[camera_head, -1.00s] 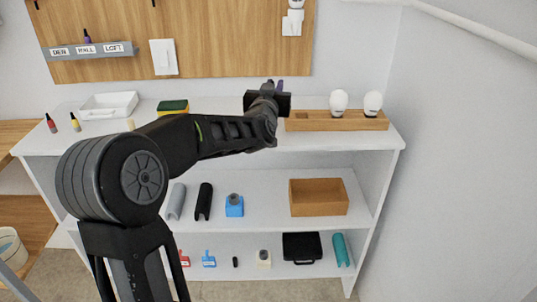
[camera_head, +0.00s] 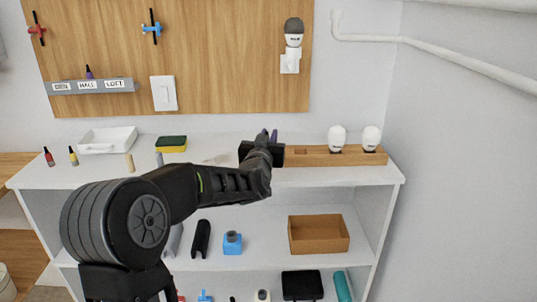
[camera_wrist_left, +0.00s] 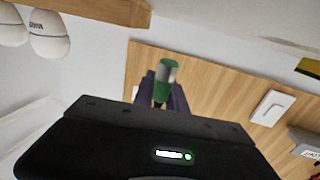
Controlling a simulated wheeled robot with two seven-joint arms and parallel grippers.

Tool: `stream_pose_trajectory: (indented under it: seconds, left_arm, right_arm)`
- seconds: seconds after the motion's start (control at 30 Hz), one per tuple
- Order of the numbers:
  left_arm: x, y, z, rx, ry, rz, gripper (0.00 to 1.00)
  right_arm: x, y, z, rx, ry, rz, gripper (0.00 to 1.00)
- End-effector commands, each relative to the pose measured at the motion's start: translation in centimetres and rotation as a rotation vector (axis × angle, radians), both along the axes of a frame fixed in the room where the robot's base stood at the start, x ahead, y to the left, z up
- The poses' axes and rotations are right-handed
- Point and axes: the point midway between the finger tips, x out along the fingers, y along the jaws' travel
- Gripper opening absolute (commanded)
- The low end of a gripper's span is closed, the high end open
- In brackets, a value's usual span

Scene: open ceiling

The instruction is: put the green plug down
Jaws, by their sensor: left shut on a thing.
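The green plug (camera_wrist_left: 165,78) shows in the left wrist view, upright between the purple fingertips, with a grey part on it. My left gripper (camera_head: 270,137) is shut on it. In the head view my gripper is above the white shelf top, in front of the left part of a wooden block (camera_head: 312,158). The plug is hidden there behind the gripper, and I cannot tell its height above the shelf top. My right gripper is not in view.
Two white bulb-shaped things (camera_head: 337,138) (camera_head: 371,138) stand on the block's right part. A dark-capped white thing (camera_head: 293,34) sits at a wall outlet. A sponge (camera_head: 171,144), white tray (camera_head: 107,139) and small bottles (camera_head: 49,157) stand left on the white shelf top (camera_head: 330,178).

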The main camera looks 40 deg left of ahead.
Motion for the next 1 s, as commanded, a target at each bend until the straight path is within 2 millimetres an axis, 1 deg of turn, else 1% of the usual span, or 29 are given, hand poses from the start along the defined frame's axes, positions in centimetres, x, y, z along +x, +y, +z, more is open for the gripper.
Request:
stream_pose_trajectory:
  seconds: [0.17,0.4,0.5,0.77,0.87,0.9,1.0]
  left_arm:
    - [0.0,0.0,-0.4,0.0,0.001,0.0,0.0]
    - [0.0,0.0,-4.0,0.0,0.004,0.0,0.0]
    - [0.0,0.0,-4.9,0.0,0.002,0.0,0.0]
    - [0.0,0.0,-5.0,0.0,0.001,-0.001,0.0]
    - [0.0,0.0,-5.3,0.0,0.001,-0.001,0.0]
    - [0.0,0.0,-5.3,0.0,0.0,-0.001,0.17]
    - [0.0,0.0,-5.2,0.0,0.001,0.0,0.26]
  right_arm:
    - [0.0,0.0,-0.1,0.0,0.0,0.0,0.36]
    - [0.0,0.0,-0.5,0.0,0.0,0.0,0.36]
    - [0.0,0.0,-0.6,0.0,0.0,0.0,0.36]
    - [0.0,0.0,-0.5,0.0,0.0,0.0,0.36]
    - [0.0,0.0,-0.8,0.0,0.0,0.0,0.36]
    - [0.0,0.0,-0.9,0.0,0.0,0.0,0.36]
    - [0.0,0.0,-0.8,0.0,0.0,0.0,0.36]
